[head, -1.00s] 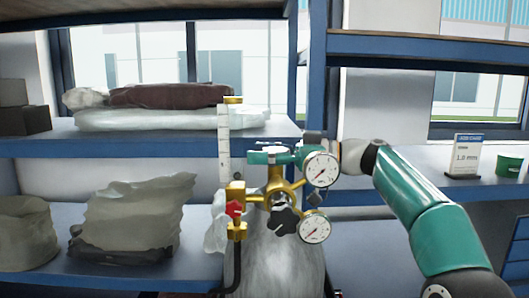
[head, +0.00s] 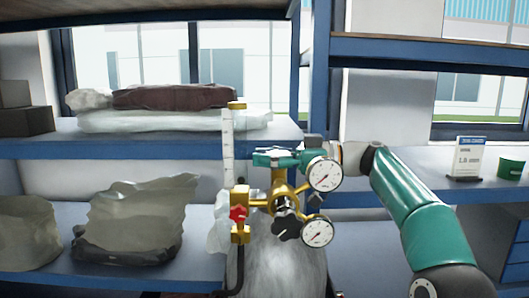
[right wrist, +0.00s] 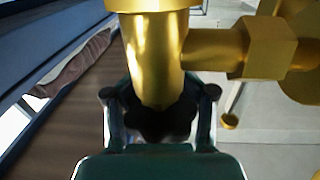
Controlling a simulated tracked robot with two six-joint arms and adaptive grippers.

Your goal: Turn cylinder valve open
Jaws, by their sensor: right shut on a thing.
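A gas cylinder (head: 283,262), in a pale cloudy wrap, stands upright in the middle of the head view. Brass valve fittings (head: 262,201) on top carry two round white gauges, a black lobed knob (head: 287,224) in front and a red knob (head: 238,214) at left. My right gripper (head: 275,157) reaches in from the right behind the upper gauge (head: 325,174), at the top of the fittings. In the right wrist view its fingers (right wrist: 160,125) are shut on a dark lobed knob (right wrist: 158,122) below a brass stem (right wrist: 155,55). My left gripper is out of view.
A white flow tube (head: 228,140) rises left of the valve. Shelves with wrapped bags (head: 130,215) stand at left. A bench at right holds a small sign (head: 467,160) and a green tub (head: 511,167).

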